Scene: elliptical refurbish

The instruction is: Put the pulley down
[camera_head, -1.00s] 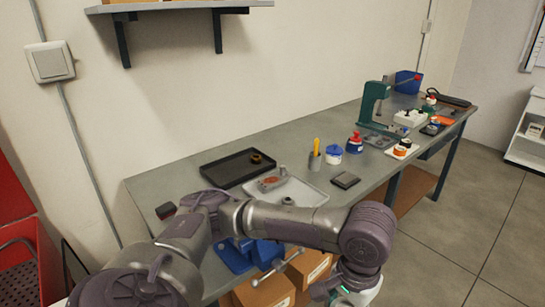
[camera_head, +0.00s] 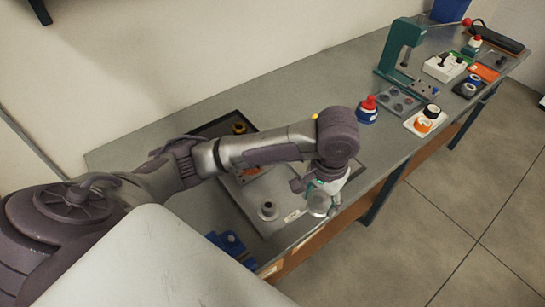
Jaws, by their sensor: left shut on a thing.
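My left gripper (camera_head: 323,187) hangs at the end of the left arm, over the front edge of the workbench. It is shut on a grey round metal part, which seems to be the pulley (camera_head: 318,206); the gripper partly covers it. The held part is to the right of the light grey tray (camera_head: 251,203). Another small grey flanged part (camera_head: 268,211) stands in that tray near its front. My arm hides part of the tray and the bench behind it. My right gripper is not in view.
A dark tray with a brass-coloured ring (camera_head: 239,127) lies behind my arm. A blue vise-like part (camera_head: 230,243) is at the front left. A red-topped blue bottle (camera_head: 367,110), a green press (camera_head: 402,48) and a white plate with two rolls (camera_head: 421,126) stand right.

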